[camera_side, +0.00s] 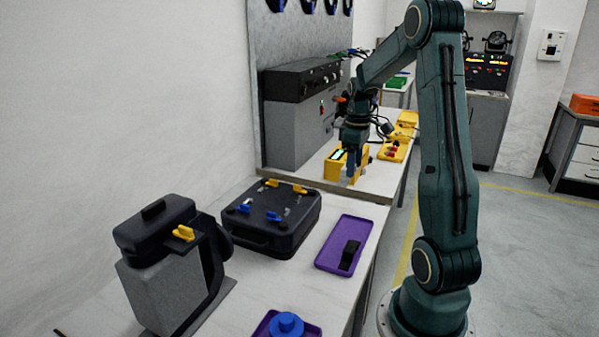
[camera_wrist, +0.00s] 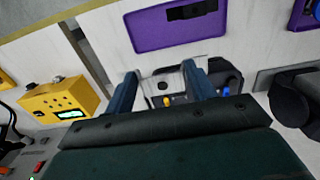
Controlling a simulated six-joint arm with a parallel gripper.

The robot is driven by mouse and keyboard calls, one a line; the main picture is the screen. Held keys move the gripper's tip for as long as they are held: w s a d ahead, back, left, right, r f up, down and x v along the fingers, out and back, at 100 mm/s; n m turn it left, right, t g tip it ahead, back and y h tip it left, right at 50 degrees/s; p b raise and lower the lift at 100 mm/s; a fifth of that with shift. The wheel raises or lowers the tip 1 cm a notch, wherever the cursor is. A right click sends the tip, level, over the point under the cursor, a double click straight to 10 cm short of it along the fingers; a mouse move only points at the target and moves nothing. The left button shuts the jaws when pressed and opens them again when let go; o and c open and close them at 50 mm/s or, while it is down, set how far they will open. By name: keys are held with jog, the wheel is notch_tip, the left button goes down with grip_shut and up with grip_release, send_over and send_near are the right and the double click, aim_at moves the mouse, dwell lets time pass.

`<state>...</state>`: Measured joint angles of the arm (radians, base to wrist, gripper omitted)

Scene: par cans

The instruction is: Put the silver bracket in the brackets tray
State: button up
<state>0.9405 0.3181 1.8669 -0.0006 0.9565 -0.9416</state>
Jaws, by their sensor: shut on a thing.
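My gripper (camera_side: 352,178) hangs beside a yellow box on the bench in the side view. In the wrist view, its two fingers (camera_wrist: 160,82) stand apart with a pale silver piece between their tips, which looks like the silver bracket (camera_wrist: 172,64). My gripper is shut on it. The bracket cannot be made out in the side view. A purple tray (camera_side: 346,230) with a black bracket-like part lies on the bench nearer the side camera; it also shows in the wrist view (camera_wrist: 150,34). The gripper is apart from this tray. I cannot read any label.
A black case (camera_side: 270,232) with yellow and blue latches stands left of the tray. Another purple tray (camera_side: 262,328) holds a blue round part (camera_side: 287,325). A grey machine (camera_side: 165,275) stands at lower left. The yellow box (camera_side: 336,167) is close to my gripper.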

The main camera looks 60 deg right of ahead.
notch_tip(320, 180, down, 15)
jog(key=shift+f, duration=0.2)
dwell(0.3)
jog(key=shift+f, duration=2.1)
jog(key=o, duration=1.1)
jog(key=shift+f, duration=0.15)
jog(key=shift+c, duration=0.2)
notch_tip(320, 180, up, 12)
